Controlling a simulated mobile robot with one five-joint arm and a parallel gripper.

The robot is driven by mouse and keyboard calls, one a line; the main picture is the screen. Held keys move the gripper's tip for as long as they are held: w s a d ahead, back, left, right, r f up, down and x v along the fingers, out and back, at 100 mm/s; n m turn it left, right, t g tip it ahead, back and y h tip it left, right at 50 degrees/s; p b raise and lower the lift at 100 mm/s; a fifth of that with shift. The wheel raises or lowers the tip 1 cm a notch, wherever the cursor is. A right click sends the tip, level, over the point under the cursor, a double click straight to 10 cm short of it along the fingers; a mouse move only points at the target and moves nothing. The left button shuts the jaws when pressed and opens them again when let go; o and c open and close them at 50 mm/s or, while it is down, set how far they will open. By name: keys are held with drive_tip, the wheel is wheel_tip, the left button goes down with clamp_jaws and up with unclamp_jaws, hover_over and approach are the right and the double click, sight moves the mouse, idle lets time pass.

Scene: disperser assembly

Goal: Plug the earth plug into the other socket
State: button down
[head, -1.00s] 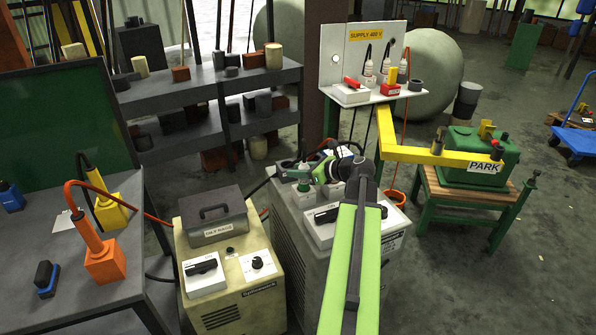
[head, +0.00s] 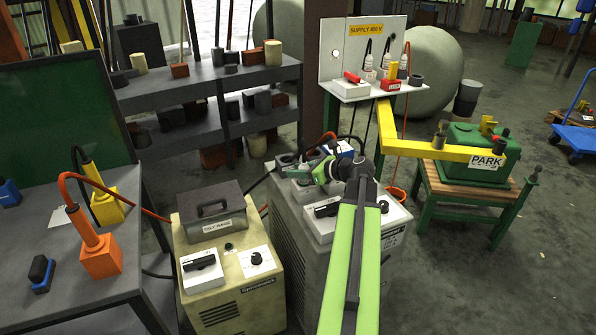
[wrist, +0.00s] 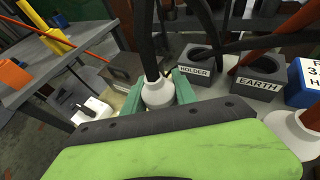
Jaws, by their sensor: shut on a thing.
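My gripper (wrist: 158,92) is shut on a white, round-bodied plug (wrist: 158,94) with a thick black cable rising from it. It carries no readable label, so I cannot tell whether it is the earth plug. In the head view my green gripper (head: 305,170) is over the grey machine's top. In the wrist view a grey socket box marked HOLDER (wrist: 197,70) is just right of the held plug, and another marked EARTH (wrist: 258,87) is farther right. Dark cables cross in front of both boxes. The held plug's lower end is hidden.
A blue block (wrist: 303,80) and a white plug (wrist: 305,130) with a reddish cable stand right of the sockets. A cream machine (head: 228,270) with a grey lidded box (head: 212,212) is at left. The yellow beam (head: 430,152) lies to the right.

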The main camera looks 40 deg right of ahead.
drive_tip(key=shift+f, duration=0.2)
drive_tip(key=c, duration=0.9)
unclamp_jaws()
drive_tip(key=shift+r, duration=0.1)
drive_tip(key=p+v, duration=0.6)
drive_tip(key=v, duration=1.1)
drive_tip(key=shift+s+r+p, duration=0.15)
drive_tip(key=shift+r+p, duration=0.05)
drive_tip(key=shift+p, duration=0.1)
